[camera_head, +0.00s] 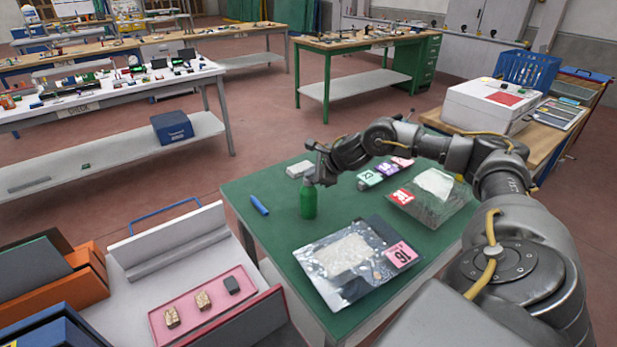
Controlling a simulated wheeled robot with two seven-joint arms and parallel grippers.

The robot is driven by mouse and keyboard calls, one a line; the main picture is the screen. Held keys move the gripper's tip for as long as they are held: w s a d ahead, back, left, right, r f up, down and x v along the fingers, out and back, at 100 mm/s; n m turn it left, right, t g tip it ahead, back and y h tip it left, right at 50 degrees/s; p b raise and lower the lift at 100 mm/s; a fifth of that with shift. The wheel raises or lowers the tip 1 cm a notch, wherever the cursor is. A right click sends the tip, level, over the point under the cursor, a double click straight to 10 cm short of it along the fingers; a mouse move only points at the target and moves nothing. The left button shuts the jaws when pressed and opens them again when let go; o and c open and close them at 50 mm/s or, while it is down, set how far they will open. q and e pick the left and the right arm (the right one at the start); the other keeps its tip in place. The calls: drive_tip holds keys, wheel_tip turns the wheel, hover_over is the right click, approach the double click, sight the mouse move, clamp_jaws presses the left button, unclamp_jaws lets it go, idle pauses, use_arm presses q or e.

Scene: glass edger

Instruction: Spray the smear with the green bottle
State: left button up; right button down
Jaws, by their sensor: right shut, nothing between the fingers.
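The green bottle (308,204) stands upright on the green-topped table (275,222), near its left part. My right gripper (316,172) is shut at the bottle's top, with nothing held between its fingers; I cannot tell whether it touches the bottle. A glass pane (325,284) with a pink number tag (398,255) lies nearer on the table. A pale, blotchy smear (345,254) covers its middle. A second pane (445,207) behind it to the right has a red tag and a white patch (434,183). My left gripper is out of view.
A blue marker-like object (259,205) lies left of the bottle. A small white block (299,169) and several tagged small items (370,178) lie behind it. A pink tray (204,303) with three small blocks sits in the grey bin at lower left. A white box (489,107) stands at right.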

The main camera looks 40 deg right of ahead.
sight(312, 179)
drive_tip(key=shift+s+f, duration=0.3)
drive_tip(key=shift+f, duration=0.45)
drive_tip(key=shift+d+r, duration=0.1)
drive_tip(key=r+p, duration=0.2)
drive_tip(key=r, duration=0.1)
drive_tip(key=r+p, duration=0.1)
drive_tip(key=r, duration=0.1)
drive_tip(key=shift+w+d+r+p, duration=0.2)
drive_tip(key=shift+w+d+p, duration=0.1)
drive_tip(key=shift+w, duration=0.1)
drive_tip(key=shift+a+r, duration=0.15)
drive_tip(key=shift+r, duration=0.25)
